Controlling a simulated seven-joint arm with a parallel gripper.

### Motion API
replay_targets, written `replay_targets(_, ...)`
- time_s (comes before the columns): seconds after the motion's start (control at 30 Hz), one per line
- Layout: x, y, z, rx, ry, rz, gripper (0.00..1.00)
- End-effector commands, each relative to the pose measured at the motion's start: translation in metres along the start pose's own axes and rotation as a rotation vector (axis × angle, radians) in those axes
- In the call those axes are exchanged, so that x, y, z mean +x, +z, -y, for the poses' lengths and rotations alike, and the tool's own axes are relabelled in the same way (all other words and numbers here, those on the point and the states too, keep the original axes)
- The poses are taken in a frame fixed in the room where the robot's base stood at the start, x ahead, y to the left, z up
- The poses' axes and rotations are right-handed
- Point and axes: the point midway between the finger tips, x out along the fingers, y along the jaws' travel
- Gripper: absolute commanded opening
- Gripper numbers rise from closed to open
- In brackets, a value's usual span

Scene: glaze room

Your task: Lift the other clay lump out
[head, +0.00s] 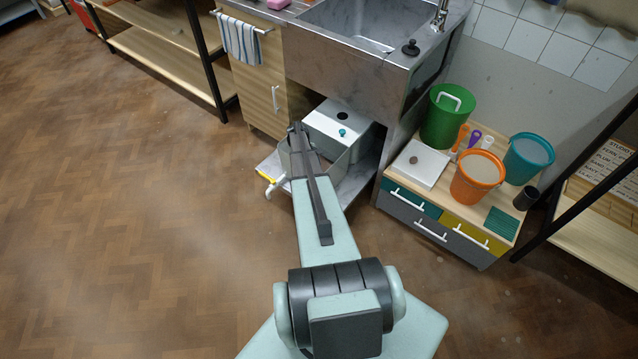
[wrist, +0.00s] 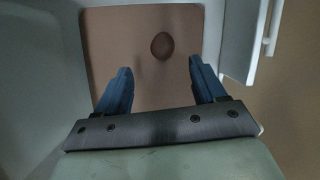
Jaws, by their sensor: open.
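In the wrist view, a brown clay lump (wrist: 161,46) lies on the brownish bottom of a pale-walled box (wrist: 50,65). My gripper (wrist: 160,72) is open, its two blue fingers apart and nothing between them. The lump shows beyond the fingertips, roughly centred between them. In the head view, my arm reaches to the open grey box (head: 350,161) under the sink; the arm hides my fingers and the lump inside. Another small brown lump (head: 413,160) sits on a white square tray (head: 428,172) on the low cabinet at right.
The steel sink (head: 350,65) overhangs the box. The low cabinet (head: 463,212) also carries a green bucket (head: 443,125), an orange bucket (head: 476,183), a teal bucket (head: 520,168) and several tools. The floor at left is clear.

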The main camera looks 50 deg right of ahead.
Motion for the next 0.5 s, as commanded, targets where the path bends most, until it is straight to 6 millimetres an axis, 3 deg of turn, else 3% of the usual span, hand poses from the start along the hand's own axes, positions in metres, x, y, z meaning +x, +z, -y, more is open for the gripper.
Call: replay_targets(0.5,0.037,0.003,0.003,-0.005,-0.001,0.024,0.70)
